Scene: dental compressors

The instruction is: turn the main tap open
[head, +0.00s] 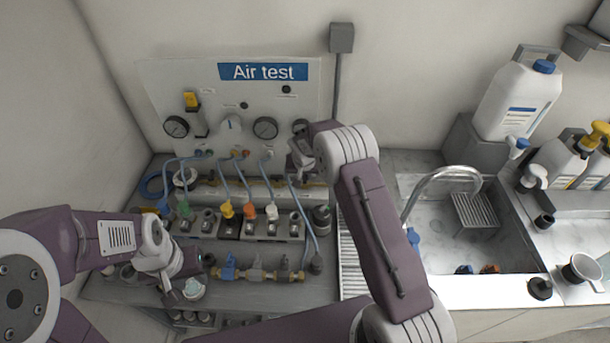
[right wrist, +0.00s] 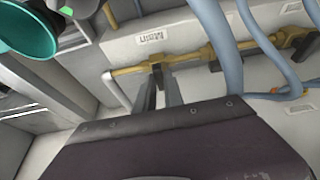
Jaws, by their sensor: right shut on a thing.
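A brass pipe (head: 318,184) with the main tap on it runs along the foot of the air test panel; the right wrist view shows the brass pipe (right wrist: 130,71) too. My right gripper (head: 303,172) reaches down to this pipe. In the right wrist view its two dark fingers (right wrist: 160,92) are at the tap's fitting, closed on what looks like the tap handle, mostly hidden between them. A pale bent rod (right wrist: 117,92) stands left of the fingers. My left gripper (head: 183,285) is low at the bench front, beside a pale greenish cup; its opening is unclear.
Blue hoses (head: 305,215) hang right of the coloured connectors (head: 250,211) and pass close to the right gripper. Gauges (head: 265,127) sit on the panel above. A sink (head: 470,240) with a curved faucet lies to the right.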

